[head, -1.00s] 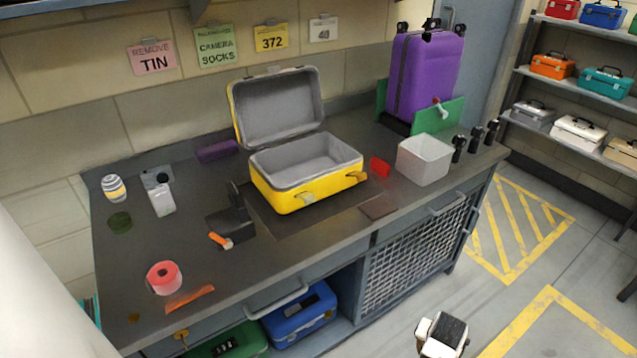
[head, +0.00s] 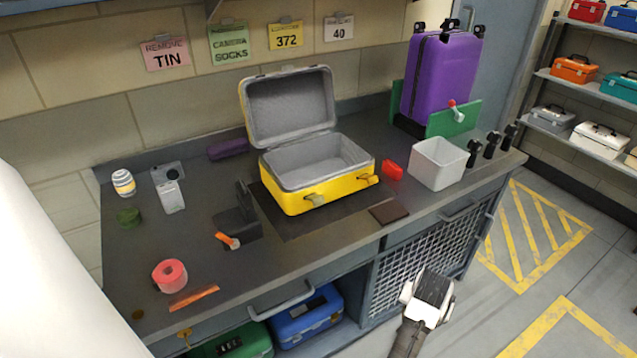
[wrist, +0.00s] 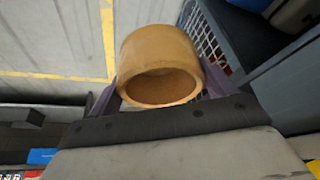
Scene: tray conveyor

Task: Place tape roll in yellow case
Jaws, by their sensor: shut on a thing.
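A tan tape roll (wrist: 160,62), a short thick ring with its hollow end facing the camera, is held in my gripper (wrist: 162,88) in the wrist view. The purple fingers are shut on its two sides. In the head view the end of my arm (head: 430,296) is low in front of the mesh cabinet door, off the bench; the fingers and roll cannot be made out there. The yellow case (head: 330,195) stands open on the bench, lid raised at the back, its grey inside apparently empty. My gripper is apart from it, to the lower right.
A white bin (head: 437,165), a red box (head: 392,169) and a brown flat block (head: 389,213) are right of the case. A black dispenser (head: 238,222) and pink roll (head: 170,276) are left. A purple suitcase (head: 441,75) stands behind. The floor at right is clear.

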